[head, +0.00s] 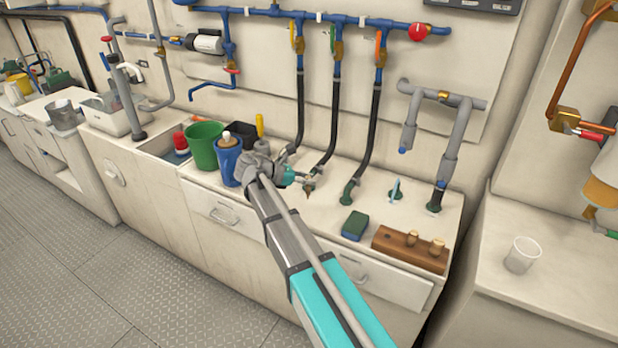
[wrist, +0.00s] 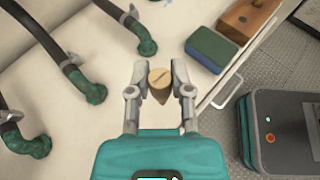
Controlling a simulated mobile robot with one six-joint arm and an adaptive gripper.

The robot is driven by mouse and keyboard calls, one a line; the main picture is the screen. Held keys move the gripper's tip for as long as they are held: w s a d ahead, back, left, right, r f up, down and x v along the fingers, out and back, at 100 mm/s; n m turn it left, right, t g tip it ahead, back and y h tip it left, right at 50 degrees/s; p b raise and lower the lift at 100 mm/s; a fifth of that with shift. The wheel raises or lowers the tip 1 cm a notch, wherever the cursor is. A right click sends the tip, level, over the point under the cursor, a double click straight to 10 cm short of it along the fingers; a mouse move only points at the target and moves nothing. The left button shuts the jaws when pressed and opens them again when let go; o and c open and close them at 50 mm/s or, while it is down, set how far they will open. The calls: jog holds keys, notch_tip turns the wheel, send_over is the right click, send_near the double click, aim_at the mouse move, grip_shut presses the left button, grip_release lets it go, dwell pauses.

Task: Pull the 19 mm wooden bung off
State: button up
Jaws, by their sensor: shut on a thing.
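A small tapered wooden bung (wrist: 160,84), with a dark line across its wide end, sits between the fingertips of my gripper (wrist: 160,77) in the wrist view. The fingers are shut on it from both sides. In the head view my gripper (head: 308,183) is low over the white counter, in front of the hanging black hoses. I cannot tell whether the bung is free of the counter or touching something below. No size mark is readable. Two other wooden bungs (head: 411,238) (head: 437,246) stand in a brown wooden block (head: 388,244) to the right.
A green-and-blue sponge (head: 355,226) lies beside the block. Black hoses (head: 376,130) end in green fittings on the counter behind my gripper. A blue container (head: 228,160) and a green bucket (head: 203,146) stand left. A clear cup (head: 522,254) stands on the right counter.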

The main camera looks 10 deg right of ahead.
jog(key=s+a, duration=0.4)
jog(key=s, duration=0.1)
jog(key=shift+s+a, duration=0.3)
jog(key=shift+s, duration=0.05)
dwell(1.3)
